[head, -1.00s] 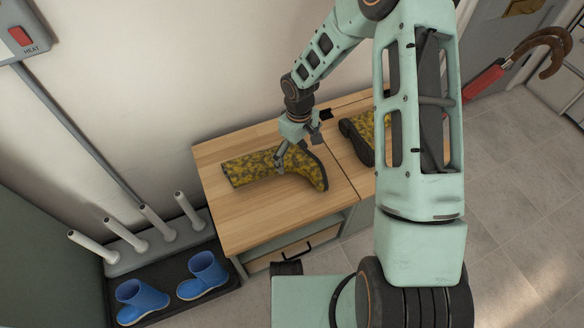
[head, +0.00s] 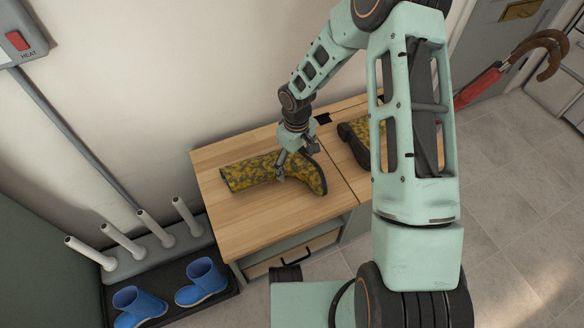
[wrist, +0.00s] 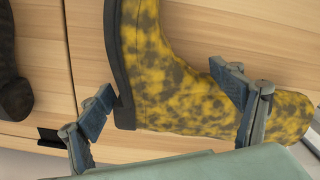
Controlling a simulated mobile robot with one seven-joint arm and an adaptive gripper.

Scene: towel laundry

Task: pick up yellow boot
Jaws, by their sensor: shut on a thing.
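A yellow boot with dark mottling (head: 252,172) lies on its side on the wooden cabinet top, shaft to the left and sole to the right. My gripper (head: 296,166) is over its ankle and heel, shut on it, with a finger on either side. In the wrist view the boot (wrist: 165,75) lies between the two fingers of my gripper (wrist: 165,82). The left finger is at the dark heel, the right one against the ankle. The boot appears to rest on the wood. A second yellow boot (head: 352,140) lies to the right, partly hidden behind my arm.
The wooden cabinet top (head: 265,225) is bare in front of the boot. A rack with white pegs (head: 155,228) and blue boots (head: 200,280) stands at lower left. A wall is close behind. A red umbrella (head: 478,88) leans at upper right.

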